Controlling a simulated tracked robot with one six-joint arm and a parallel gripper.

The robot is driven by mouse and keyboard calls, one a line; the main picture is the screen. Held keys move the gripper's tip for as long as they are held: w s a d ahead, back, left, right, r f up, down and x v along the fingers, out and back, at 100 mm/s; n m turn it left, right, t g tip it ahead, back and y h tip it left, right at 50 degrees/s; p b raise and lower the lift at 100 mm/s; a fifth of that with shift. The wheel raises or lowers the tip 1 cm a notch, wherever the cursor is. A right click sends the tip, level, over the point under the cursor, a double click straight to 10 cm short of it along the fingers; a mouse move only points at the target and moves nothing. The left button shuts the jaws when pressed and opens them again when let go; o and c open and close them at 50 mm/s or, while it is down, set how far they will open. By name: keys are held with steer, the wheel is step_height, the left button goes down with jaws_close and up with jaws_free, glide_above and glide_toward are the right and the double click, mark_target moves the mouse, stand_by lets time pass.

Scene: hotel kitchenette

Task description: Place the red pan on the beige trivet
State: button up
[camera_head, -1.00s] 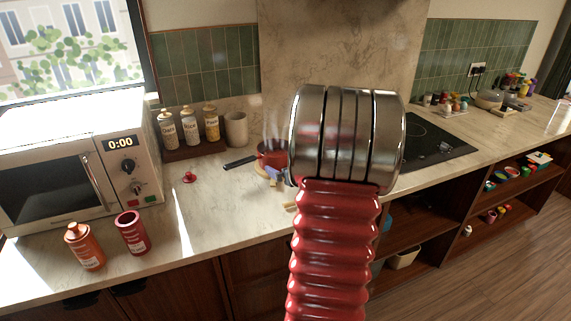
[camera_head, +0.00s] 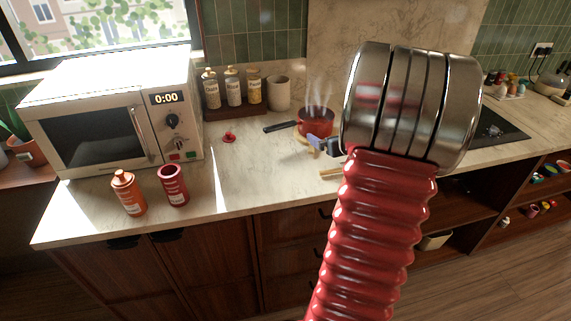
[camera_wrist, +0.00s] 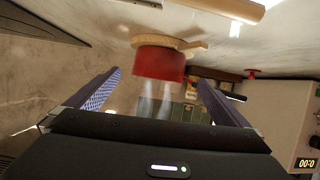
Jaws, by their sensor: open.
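The red pan (camera_head: 316,123) is on the counter near the backsplash, steaming, its dark handle pointing left. The wrist view shows the counter at the top, with the red pan (camera_wrist: 158,64) beyond and between my fingers. A flat beige round piece with a short arm, apparently the trivet (camera_wrist: 190,45), lies against the pan's base. A bit of this beige piece (camera_head: 301,139) shows below the pan in the head view. The pan seems to stand on it, but exact contact is unclear. My gripper (camera_wrist: 160,78) is open and empty; my arm hides part of it in the head view.
A beige wooden piece (camera_head: 330,173) lies nearer the counter's front edge. A small red lid-like object (camera_head: 229,137) lies left of the pan. Jars (camera_head: 232,90), a cup (camera_head: 279,93) and the microwave (camera_head: 110,120) stand behind and left.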

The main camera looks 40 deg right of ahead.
steer(key=w+a+r+g, duration=0.1)
steer(key=a+r, duration=0.2)
steer(key=a, duration=0.5)
steer(key=w+a+r+n+g, duration=0.1)
steer(key=w+a+r, duration=0.15)
steer(key=a, duration=0.45)
steer(key=w+a+r+g, duration=0.1)
steer(key=a+r, duration=0.3)
steer(key=a, duration=0.4)
steer(key=s+a+f+n+g+y, duration=0.1)
steer(key=s+a+y, duration=0.1)
steer(key=s+a, duration=0.3)
steer(key=s+a+n+g+y, duration=0.1)
steer(key=s+a, duration=0.4)
steer(key=a, duration=0.8)
steer(key=s+a+f+n+g+y, duration=0.1)
steer(key=s+a, duration=0.4)
steer(key=a, duration=0.5)
steer(key=shift+s+f+n+y, duration=0.4)
steer(key=shift+n+y, duration=0.3)
steer(key=shift+y, duration=0.5)
